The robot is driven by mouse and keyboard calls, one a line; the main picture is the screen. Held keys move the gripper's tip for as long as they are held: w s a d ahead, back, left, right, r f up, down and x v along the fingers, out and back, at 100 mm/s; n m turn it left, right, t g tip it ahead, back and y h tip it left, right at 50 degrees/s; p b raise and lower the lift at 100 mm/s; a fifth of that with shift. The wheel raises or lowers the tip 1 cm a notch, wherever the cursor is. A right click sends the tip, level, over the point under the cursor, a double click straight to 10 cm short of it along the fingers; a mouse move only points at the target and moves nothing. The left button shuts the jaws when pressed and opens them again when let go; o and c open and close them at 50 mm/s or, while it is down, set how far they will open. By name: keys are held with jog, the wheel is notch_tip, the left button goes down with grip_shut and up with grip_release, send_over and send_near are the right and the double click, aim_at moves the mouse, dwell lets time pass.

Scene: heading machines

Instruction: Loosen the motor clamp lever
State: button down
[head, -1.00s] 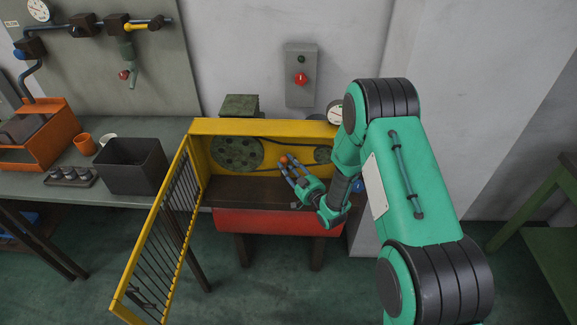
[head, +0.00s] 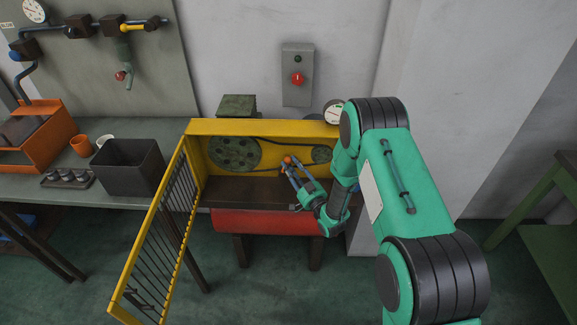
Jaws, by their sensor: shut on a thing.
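The motor clamp lever shows as a small orange-red knob (head: 288,160) inside the yellow guard housing (head: 263,127), in front of the belt. My gripper (head: 288,166) reaches into the housing from the right, with its blue-grey fingers shut on the knob. The lever's shaft and pivot are hidden behind the fingers or too small to make out. A large dark green pulley (head: 233,153) is left of the knob and a smaller pulley (head: 321,154) is right of it. A dark belt (head: 280,142) runs between them.
The yellow barred guard door (head: 150,250) stands open at the left front. A red panel (head: 265,222) lies below the housing. A dark bin (head: 130,170) is on the left bench. A grey box with a red button (head: 297,78) is on the wall.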

jog(key=shift+s+d+f+m+t, duration=0.15)
jog(key=shift+d+f+m+t, duration=0.25)
jog(key=shift+m, duration=0.3)
jog(key=shift+s+d+f+m+t, duration=0.15)
jog(key=shift+f+m+t, duration=0.3)
jog(key=shift+m, duration=0.25)
jog(key=shift+f, duration=0.1)
jog(key=c, duration=1.5)
grip_release()
jog(key=shift+c, duration=0.2)
jog(key=shift+w, duration=0.15)
jog(key=shift+r, duration=0.2)
jog(key=shift+d, duration=0.15)
jog(key=v, duration=1.2)
